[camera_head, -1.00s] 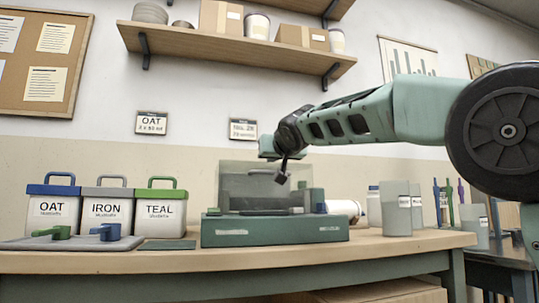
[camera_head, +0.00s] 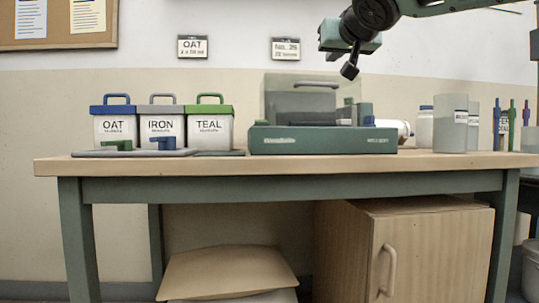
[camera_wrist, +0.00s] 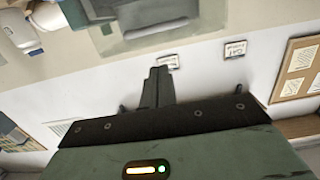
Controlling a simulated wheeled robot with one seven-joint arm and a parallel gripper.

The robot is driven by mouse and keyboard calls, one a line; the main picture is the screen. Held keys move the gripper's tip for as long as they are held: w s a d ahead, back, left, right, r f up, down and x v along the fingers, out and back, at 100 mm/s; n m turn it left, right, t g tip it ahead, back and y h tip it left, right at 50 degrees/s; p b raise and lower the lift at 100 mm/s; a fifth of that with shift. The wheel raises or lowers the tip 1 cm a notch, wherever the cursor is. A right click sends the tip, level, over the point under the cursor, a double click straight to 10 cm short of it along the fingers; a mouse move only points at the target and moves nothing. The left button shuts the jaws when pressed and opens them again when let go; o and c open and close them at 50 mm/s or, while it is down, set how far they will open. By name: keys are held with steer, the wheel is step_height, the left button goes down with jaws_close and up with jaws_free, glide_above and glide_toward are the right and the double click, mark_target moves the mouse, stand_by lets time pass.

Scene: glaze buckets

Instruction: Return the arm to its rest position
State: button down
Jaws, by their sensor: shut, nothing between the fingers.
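My gripper (camera_head: 350,70) is raised in the air at the upper right of the head view, above and in front of the green scale (camera_head: 322,139) and its clear cover. Its fingers point down and are shut with nothing between them. In the wrist view my gripper (camera_wrist: 158,75) shows its dark fingers together, with the wall behind them. The arm reaches in from the top right edge of the head view; most of it is out of the picture.
The table (camera_head: 300,165) holds lidded OAT (camera_head: 114,127), IRON (camera_head: 161,127) and TEAL (camera_head: 209,127) buckets, with scoops on a grey tray in front. A wooden cabinet (camera_head: 420,255) is below.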

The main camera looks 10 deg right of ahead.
steer(key=s+a+f+n+g+y+p, duration=0.1)
steer(key=s+a+f+g+p, duration=0.25)
steer(key=f, duration=0.45)
steer(key=s+a+f+n+g+p, duration=0.2)
steer(key=s+a+f+g+p, duration=0.1)
steer(key=s+f, duration=0.3)
steer(key=s+a+f+n+g+y+p, duration=0.1)
steer(key=s+a+f+g+p, duration=0.25)
steer(key=f, duration=0.55)
steer(key=s+d+f+n+g+p, duration=0.15)
steer(key=s+f, duration=0.25)
steer(key=s, duration=0.4)
steer(key=s+d+f+n+g+h+p, duration=0.1)
steer(key=s+f+g+p, duration=0.2)
steer(key=s+f, duration=0.35)
steer(key=s+d+f+n+g+p, duration=0.1)
steer(key=s+f+g+p, duration=0.15)
steer(key=s, duration=0.65)
step_height(320, 180, up, 37)
steer(key=p, duration=3.7)
steer(key=shift+a+r, duration=0.15)
steer(key=shift+s, duration=0.1)
